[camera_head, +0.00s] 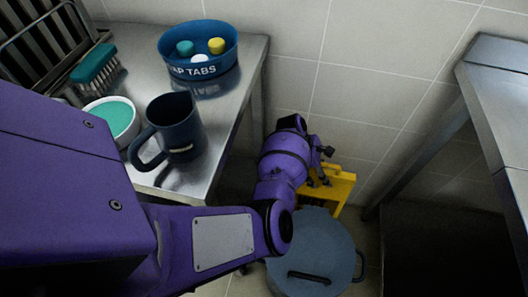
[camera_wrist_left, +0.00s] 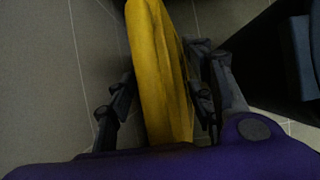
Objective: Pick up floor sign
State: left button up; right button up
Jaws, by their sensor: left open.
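The yellow floor sign (camera_head: 341,188) stands on the floor in the gap between the two steel tables, partly hidden behind my left arm. My left gripper (camera_head: 322,172) is at the sign's upper part. In the left wrist view the sign (camera_wrist_left: 158,75) runs between the two fingers of my left gripper (camera_wrist_left: 160,95), which are open on either side of it. Gaps show between the fingers and the sign. My right gripper is not in view.
A large blue-grey lidded stockpot (camera_head: 325,242) is on the floor in front of the sign. The left steel table (camera_head: 225,120) bears a dark pitcher (camera_head: 175,125), a teal-filled bowl (camera_head: 112,118), a brush (camera_head: 94,65) and a blue tabs tub (camera_head: 198,52). Another steel table (camera_head: 498,90) is at right.

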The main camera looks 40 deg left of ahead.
pick_arm(q)
jog(key=shift+w+r, duration=0.2)
jog(key=shift+r, duration=0.05)
jog(key=shift+c, duration=0.5)
grip_shut()
